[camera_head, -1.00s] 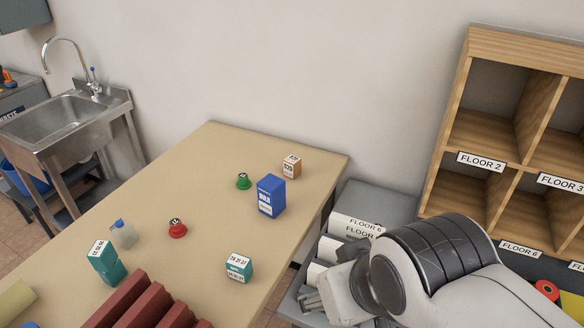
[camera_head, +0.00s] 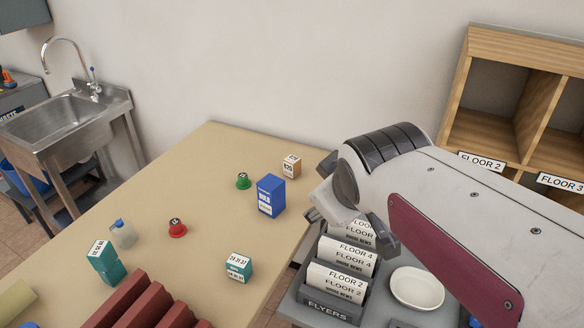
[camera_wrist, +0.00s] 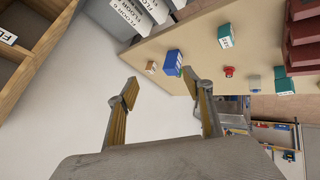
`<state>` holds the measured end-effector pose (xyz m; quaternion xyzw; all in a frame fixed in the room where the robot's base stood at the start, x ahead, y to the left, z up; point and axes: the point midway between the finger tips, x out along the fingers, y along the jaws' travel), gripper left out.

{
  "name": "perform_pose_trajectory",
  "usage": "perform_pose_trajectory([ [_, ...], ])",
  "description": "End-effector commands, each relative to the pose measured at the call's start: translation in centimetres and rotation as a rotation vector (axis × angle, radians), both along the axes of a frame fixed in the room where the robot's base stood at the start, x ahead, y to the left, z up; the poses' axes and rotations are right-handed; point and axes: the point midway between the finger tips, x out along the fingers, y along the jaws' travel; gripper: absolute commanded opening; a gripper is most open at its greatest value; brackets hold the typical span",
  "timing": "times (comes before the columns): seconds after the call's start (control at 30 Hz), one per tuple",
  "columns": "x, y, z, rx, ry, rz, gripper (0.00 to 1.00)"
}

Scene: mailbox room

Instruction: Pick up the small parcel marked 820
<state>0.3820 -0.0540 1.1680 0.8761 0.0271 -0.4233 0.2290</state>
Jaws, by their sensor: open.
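The small parcel marked 820 (camera_head: 290,167) is a little orange-brown box with a white top label. It stands near the far right corner of the tan table (camera_head: 190,185), behind the blue box (camera_head: 271,196). In the wrist view the parcel (camera_wrist: 151,67) shows beyond the fingertips, left of the blue box (camera_wrist: 173,63). My gripper (camera_wrist: 165,92) is open with nothing between its yellow-lined fingers. In the head view my gripper (camera_head: 322,208) is right of the blue box, near the table's right edge, apart from the parcel.
A green stamp (camera_head: 243,181) and a red stamp (camera_head: 177,228) stand on the table, with teal boxes (camera_head: 238,267) nearer. A flyer rack (camera_head: 333,290) and white dish (camera_head: 417,288) sit right of the table. Wooden pigeonholes (camera_head: 483,135) stand at right; a wall runs behind.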

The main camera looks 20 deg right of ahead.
Motion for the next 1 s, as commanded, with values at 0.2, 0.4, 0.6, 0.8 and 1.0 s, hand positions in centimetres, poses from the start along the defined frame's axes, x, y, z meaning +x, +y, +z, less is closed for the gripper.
perform_pose_trajectory([
  [0.2,5.9,-2.3,1.6,-0.17,-0.051,0.122,0.51],
  [0.4,11.2,-4.2,2.8,-0.332,-0.094,0.239,0.51],
  [0.6,16.3,-6.0,3.5,-0.496,-0.129,0.357,0.51],
  [0.8,21.1,-7.6,3.8,-0.663,-0.161,0.476,0.51],
  [1.0,25.7,-9.1,3.5,-0.829,-0.19,0.595,0.51],
])
